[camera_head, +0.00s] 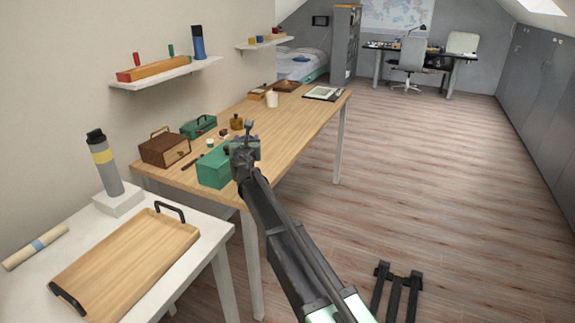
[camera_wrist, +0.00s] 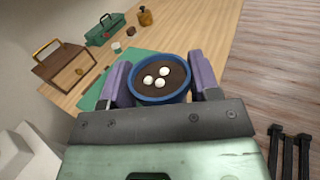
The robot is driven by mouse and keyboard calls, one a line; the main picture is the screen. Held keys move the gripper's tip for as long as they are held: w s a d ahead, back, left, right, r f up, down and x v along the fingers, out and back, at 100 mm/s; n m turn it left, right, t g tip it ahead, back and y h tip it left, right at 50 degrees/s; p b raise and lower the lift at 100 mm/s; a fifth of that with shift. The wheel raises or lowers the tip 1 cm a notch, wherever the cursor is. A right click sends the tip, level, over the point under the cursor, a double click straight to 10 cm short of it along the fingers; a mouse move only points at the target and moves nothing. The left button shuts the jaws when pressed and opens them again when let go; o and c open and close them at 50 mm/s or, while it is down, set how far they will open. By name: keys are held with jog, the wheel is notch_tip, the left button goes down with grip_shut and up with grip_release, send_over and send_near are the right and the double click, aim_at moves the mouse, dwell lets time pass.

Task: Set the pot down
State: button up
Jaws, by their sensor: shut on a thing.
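A blue pot (camera_wrist: 161,98) with dark filling and a few white balls on top is between the purple fingers of my gripper (camera_wrist: 158,74) in the wrist view. My gripper is shut on it from both sides, and the pot looks about upright. In the head view my gripper (camera_head: 244,150) is over the right part of a green box (camera_head: 213,170) at the table's near end. The pot cannot be made out there. The box top (camera_wrist: 92,98) shows beside the pot in the wrist view; whether the pot touches it I cannot tell.
The wooden table (camera_head: 290,120) also holds a brown case (camera_head: 163,150), a green toolbox (camera_head: 198,127), an amber bottle (camera_head: 236,122) and a white cup (camera_head: 272,99). A wooden tray (camera_head: 130,260) lies on the white table at front left. The table's middle right is clear.

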jog(key=w+r+m+h+p, duration=0.1)
jog(key=w+r+h+p, duration=0.1)
jog(key=w+r+p, duration=0.3)
jog(key=f+b, duration=0.7)
jog(key=w+f+b, duration=0.1)
jog(key=f+b, duration=0.6)
jog(key=b, duration=0.1)
jog(key=f+b, duration=0.7)
jog(key=b, duration=0.1)
jog(key=shift+w+d+f, duration=0.1)
jog(key=shift+w+f, duration=0.05)
jog(key=shift+f, duration=0.05)
jog(key=shift+r, duration=0.25)
jog(key=shift+f, duration=0.25)
jog(key=shift+f+b, duration=0.15)
jog(key=shift+b, duration=0.25)
jog(key=shift+s+d, duration=0.15)
jog(key=shift+s, duration=0.15)
